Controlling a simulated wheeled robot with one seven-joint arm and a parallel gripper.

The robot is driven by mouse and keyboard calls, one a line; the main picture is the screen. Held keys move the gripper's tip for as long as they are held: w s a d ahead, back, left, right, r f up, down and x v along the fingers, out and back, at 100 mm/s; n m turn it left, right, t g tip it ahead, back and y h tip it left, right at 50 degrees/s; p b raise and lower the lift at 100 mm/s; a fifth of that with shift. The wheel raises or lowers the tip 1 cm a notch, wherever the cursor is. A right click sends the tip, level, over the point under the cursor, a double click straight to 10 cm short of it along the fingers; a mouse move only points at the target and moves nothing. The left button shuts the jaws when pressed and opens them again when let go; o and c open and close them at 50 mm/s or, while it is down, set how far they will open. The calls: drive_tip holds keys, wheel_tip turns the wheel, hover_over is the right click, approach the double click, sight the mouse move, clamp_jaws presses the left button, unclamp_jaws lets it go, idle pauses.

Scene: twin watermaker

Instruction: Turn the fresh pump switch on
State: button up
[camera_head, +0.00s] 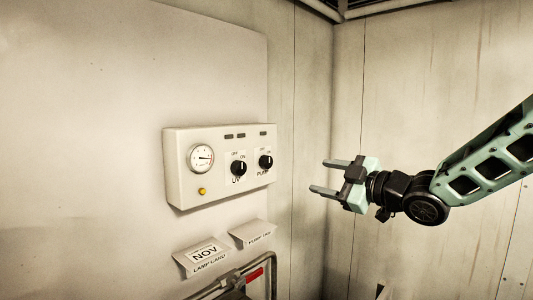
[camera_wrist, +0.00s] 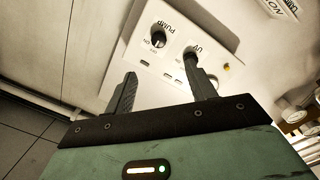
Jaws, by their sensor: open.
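A white control box (camera_head: 220,190) is fixed to the wall in the head view. Its black pump knob (camera_head: 266,162) is at the right, with OFF and ON marks above it. I cannot clearly tell which mark it points to. A matching UV knob (camera_head: 238,168) is to its left. My gripper (camera_head: 319,176) is open and empty, to the right of the box, its fingers pointing left toward it and apart from it. In the wrist view, the box appears upside down. The pump knob (camera_wrist: 158,40) shows between and beyond the fingertips (camera_wrist: 160,68); the right finger partly covers the UV knob.
The box also carries a round gauge (camera_head: 201,158) and a yellow button (camera_head: 202,191). Two paper cards, one a lamp card (camera_head: 203,256) and the other a pump tag (camera_head: 253,232), hang below. Grey pipework (camera_head: 262,262) is under them. Space around my gripper is free.

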sight(269, 163)
drive_tip(key=p+x, duration=0.2)
drive_tip(key=x, duration=0.3)
drive_tip(key=p+x, duration=0.3)
drive_tip(key=x, duration=0.3)
drive_tip(key=p+x, duration=0.2)
drive_tip(key=x, duration=0.4)
drive_tip(key=shift+w+a+r, duration=0.15)
drive_tip(key=shift+a+r, duration=0.1)
drive_tip(key=shift+r, duration=0.15)
drive_tip(key=c, duration=1)
